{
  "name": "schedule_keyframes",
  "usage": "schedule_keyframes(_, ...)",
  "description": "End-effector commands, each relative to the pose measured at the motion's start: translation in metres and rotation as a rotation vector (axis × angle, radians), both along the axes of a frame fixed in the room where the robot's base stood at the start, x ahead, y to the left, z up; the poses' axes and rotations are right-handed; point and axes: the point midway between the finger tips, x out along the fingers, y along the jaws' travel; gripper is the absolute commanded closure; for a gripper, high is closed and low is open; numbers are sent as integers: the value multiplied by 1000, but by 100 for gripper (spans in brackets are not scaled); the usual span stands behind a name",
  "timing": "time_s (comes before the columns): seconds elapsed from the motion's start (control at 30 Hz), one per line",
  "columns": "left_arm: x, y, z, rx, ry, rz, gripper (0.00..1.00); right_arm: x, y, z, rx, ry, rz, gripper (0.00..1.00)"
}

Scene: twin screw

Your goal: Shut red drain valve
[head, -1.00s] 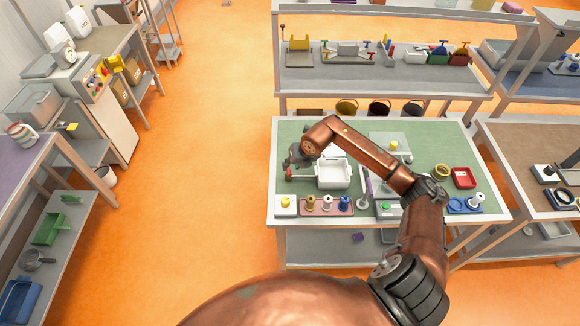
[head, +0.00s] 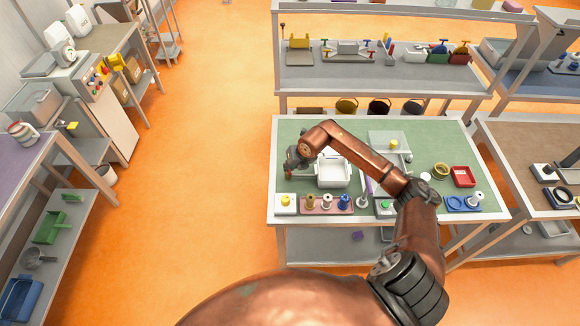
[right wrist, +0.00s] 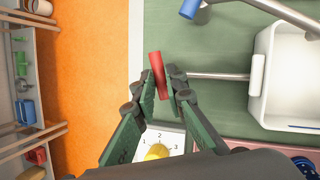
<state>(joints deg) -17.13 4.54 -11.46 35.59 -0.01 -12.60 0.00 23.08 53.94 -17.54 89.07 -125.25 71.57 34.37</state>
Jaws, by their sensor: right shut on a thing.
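The red drain valve handle (right wrist: 156,66) is a short red bar at the left end of a thin grey pipe (right wrist: 218,76), seen in the right wrist view. My right gripper (right wrist: 163,82) is shut on this handle, with one dark finger on each side of it. In the head view the right gripper (head: 289,168) is at the left edge of the green-topped table and mostly hides the handle. The white basin (head: 335,174) stands just right of the gripper. My left gripper is not in view.
A white box with a yellow knob (right wrist: 157,152) stands near the gripper. A blue-ended pipe (right wrist: 190,8) lies on its far side. Open orange floor lies left of the table.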

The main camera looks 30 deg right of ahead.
Motion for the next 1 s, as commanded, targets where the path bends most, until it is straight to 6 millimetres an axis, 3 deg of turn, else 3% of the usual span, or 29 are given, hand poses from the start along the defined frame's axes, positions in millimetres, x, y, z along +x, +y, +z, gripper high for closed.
schedule_keyframes(0.3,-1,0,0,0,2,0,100,0,0,1,-2,-1,-15,100)
schedule_keyframes(0.7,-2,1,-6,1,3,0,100,0,3,0,-1,-1,-268,100)
schedule_keyframes(1.0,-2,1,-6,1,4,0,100,0,3,0,-1,-1,-297,100)
